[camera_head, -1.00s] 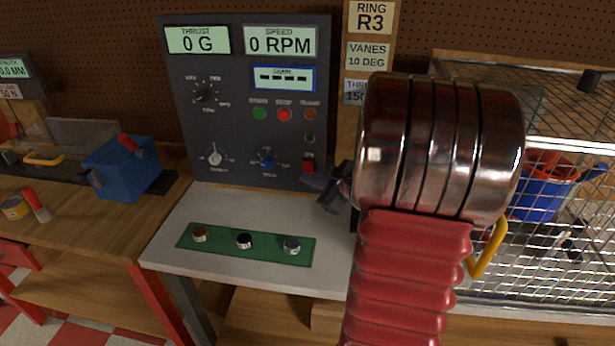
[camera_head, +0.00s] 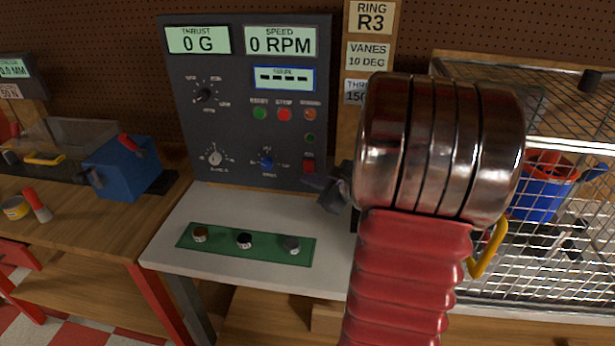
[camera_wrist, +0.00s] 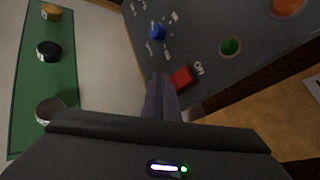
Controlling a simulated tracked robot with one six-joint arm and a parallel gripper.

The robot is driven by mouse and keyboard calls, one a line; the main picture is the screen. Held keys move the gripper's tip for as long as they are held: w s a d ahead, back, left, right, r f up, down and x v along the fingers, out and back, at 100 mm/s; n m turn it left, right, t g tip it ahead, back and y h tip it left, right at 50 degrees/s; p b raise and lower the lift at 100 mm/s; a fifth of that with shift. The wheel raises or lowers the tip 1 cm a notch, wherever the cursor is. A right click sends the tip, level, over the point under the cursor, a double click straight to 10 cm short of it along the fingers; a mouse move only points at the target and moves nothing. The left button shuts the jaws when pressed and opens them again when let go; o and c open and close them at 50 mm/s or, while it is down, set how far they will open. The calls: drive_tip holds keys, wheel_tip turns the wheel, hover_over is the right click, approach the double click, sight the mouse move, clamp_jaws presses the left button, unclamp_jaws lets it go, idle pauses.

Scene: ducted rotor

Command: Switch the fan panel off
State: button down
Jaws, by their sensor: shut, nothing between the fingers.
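The fan panel (camera_head: 240,130) is a dark upright board behind a pale bench. Its displays read THRUST 0 G and SPEED 0 RPM, and a smaller display shows dashes. A red power switch (camera_head: 308,166) sits at its lower right; in the wrist view the red switch (camera_wrist: 182,77) has ON beside its far edge. Green, red and orange buttons (camera_head: 284,114) lie above it, with a small green button or lamp (camera_head: 310,138) between. My gripper (camera_head: 307,183) is shut and empty, just below the switch. In the wrist view its fingertips (camera_wrist: 160,79) are close beside the switch; contact cannot be told.
A green strip (camera_head: 265,243) with several round knobs lies on the pale bench (camera_head: 200,215). A wire cage (camera_head: 560,230) holding a blue bucket stands right. A blue box (camera_head: 122,165) stands left. The bench between strip and panel is clear.

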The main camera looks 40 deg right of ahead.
drive_tip(key=shift+w+d+f, duration=0.1)
idle(0.7)
drive_tip(key=shift+w+d, duration=0.2)
drive_tip(key=shift+w+d+f, duration=0.2)
drive_tip(key=shift+w+d, duration=0.05)
drive_tip(key=shift+d, duration=0.05)
idle(1.2)
drive_tip(key=shift+s, duration=0.1)
drive_tip(key=shift+s+a+r, duration=0.35)
drive_tip(key=shift+s+a, duration=0.05)
drive_tip(key=shift+a, duration=0.2)
idle(0.4)
drive_tip(key=s+a+r, duration=0.2)
drive_tip(key=a, duration=0.1)
drive_tip(key=shift+s+a, duration=0.3)
drive_tip(key=shift+s, duration=0.1)
idle(0.7)
